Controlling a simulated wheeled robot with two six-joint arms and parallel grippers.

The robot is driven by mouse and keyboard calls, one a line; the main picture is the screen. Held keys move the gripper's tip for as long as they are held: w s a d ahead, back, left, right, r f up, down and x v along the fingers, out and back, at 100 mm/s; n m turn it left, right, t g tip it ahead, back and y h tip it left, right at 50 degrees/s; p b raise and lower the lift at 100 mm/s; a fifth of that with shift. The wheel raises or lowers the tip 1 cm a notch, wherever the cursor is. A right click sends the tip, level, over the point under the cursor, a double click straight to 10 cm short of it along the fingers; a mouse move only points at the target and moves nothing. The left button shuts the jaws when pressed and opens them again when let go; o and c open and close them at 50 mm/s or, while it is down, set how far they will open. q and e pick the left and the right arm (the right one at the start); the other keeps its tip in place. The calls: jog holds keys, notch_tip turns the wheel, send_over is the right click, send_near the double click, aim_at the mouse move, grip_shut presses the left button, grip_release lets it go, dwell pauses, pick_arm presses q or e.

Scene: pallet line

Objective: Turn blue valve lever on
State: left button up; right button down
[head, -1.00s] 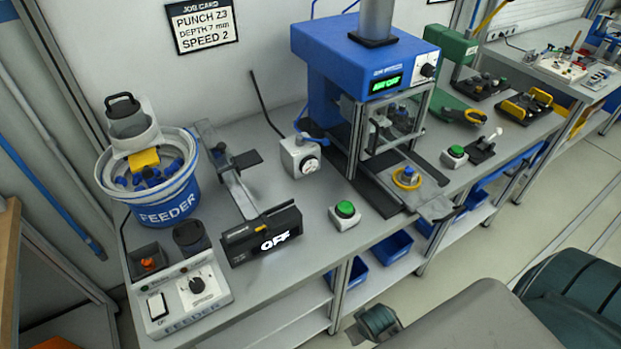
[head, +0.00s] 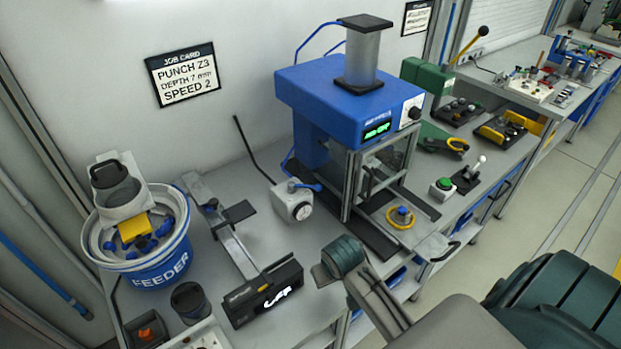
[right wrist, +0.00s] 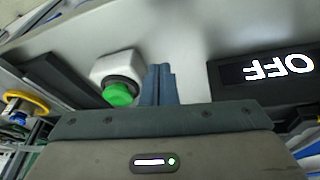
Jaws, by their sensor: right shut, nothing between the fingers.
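The blue valve lever (head: 308,186) sits on top of a small grey valve box with a round gauge (head: 294,202), left of the blue press, in the head view. My right gripper (head: 343,256) is in front of the valve box, low over the front of the bench and apart from the lever. In the right wrist view its dark fingers (right wrist: 160,85) are together and empty, between a green button (right wrist: 119,93) and the black OFF display. The lever is not recognisable in the right wrist view. My left gripper is not in view.
The blue press (head: 345,100) stands right of the valve box. A slide with a black display (head: 262,294) lies to the left, beside the feeder bowl (head: 150,262). Bare bench separates the slide from the valve box. In the head view my right gripper mostly hides the green button's box.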

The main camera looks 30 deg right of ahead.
jog(key=w+d+r+m, duration=0.2)
jog(key=w+d+r, duration=0.1)
jog(key=w, duration=0.7)
jog(key=m, duration=0.4)
send_near(305, 186)
jog(key=d+r, duration=0.1)
jog(key=shift+w+d+r+h, duration=0.25)
jog(key=shift+d+r+h, duration=0.1)
jog(key=shift+r+h, duration=0.05)
jog(key=shift+p, duration=0.3)
jog(key=p+x, duration=0.3)
jog(key=x, duration=0.7)
jog(key=shift+f+p, duration=0.15)
jog(key=shift+p, duration=0.25)
jog(key=shift+s+a, duration=0.1)
